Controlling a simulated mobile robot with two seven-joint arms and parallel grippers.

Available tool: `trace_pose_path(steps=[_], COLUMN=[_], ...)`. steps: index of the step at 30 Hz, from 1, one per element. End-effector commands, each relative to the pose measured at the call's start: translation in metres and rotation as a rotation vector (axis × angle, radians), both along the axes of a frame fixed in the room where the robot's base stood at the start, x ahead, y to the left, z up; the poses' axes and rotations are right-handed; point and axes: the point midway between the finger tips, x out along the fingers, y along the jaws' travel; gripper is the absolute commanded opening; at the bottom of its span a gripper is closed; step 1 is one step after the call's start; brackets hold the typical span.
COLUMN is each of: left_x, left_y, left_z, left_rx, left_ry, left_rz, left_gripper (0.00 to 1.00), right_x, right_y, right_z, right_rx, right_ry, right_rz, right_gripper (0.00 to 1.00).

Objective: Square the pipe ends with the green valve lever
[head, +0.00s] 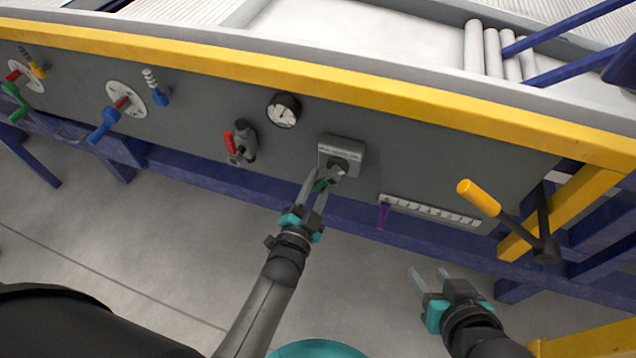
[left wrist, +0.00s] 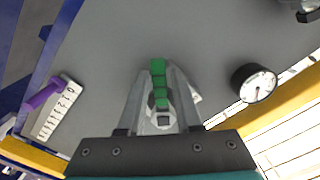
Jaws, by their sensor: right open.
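The green valve lever (left wrist: 158,72) lies between the fingertips of my left gripper (left wrist: 162,80) in the left wrist view, and the fingers are closed in on both its sides. My right gripper (head: 429,273) is open and empty, below the panel at the right.
The grey panel also carries a gauge (head: 284,110), a red-handled valve (head: 240,143), a blue lever (head: 105,125) and a white scale with a purple pointer (head: 383,216). A yellow-handled lever (head: 479,198) sticks out near my right gripper. Light pipes (head: 492,52) lie behind the yellow rail.

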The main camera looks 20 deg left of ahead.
Motion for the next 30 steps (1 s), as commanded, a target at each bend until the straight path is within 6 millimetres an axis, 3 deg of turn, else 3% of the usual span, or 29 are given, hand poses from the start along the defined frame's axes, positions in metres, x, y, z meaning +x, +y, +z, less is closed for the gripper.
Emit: trace_pose_path(steps=[1,8,30], left_x=[0.0,-0.0001,-0.0002], left_y=[0.0001,0.0001,0.0001], left_z=[0.0001,0.0,0.0], left_rx=[0.0,0.0,0.0], left_ry=[0.0,0.0,-0.001], left_rz=[0.0,0.0,0.001], left_gripper=[0.26,0.0,0.0], right_x=[0.0,0.0,0.0002], right_y=[-0.0001,-0.0003,-0.0003], right_z=[-0.0001,-0.0002,0.0], right_rx=[0.0,-0.001,-0.001], right_ry=[0.0,0.001,0.0], right_rz=[0.0,-0.001,-0.001], right_gripper=[0.49,0.49,0.49])
